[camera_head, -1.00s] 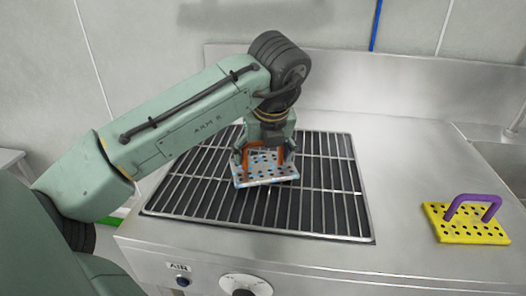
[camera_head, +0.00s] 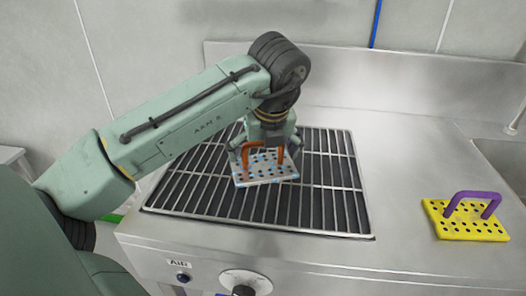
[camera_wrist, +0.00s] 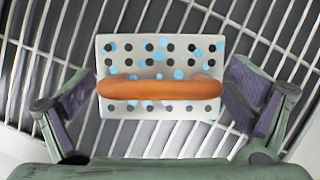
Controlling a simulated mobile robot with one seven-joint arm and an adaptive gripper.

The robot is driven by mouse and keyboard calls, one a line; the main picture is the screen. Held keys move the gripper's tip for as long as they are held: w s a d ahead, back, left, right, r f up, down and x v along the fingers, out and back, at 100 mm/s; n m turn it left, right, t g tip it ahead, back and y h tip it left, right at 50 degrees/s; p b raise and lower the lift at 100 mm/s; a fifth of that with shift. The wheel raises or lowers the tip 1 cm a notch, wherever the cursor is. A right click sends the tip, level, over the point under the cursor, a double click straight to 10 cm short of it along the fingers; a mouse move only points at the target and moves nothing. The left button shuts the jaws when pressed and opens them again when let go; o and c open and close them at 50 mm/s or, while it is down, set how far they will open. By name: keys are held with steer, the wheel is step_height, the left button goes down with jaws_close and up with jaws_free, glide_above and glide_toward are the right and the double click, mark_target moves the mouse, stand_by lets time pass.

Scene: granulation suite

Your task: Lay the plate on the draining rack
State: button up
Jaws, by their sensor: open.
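A white perforated plate with blue spots (camera_head: 268,177) lies on the bars of the draining rack (camera_head: 325,205). It has an orange handle (camera_wrist: 157,88) across its middle. My gripper (camera_head: 264,150) is directly above the plate, with its fingers low around the handle. In the wrist view my open gripper (camera_wrist: 158,105) shows a finger on each side, both apart from the handle ends. The plate shows whole in the wrist view (camera_wrist: 160,58), with bars around it.
A yellow perforated plate with a purple handle (camera_head: 466,219) sits on the steel counter (camera_head: 415,165) right of the rack. A sink (camera_head: 503,160) is at the far right. A knob (camera_head: 245,281) is on the front panel. The rack is clear to the right of the white plate.

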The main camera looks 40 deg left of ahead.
steer(key=shift+r, duration=0.1)
steer(key=v, duration=1.2)
steer(key=shift+b, duration=0.45)
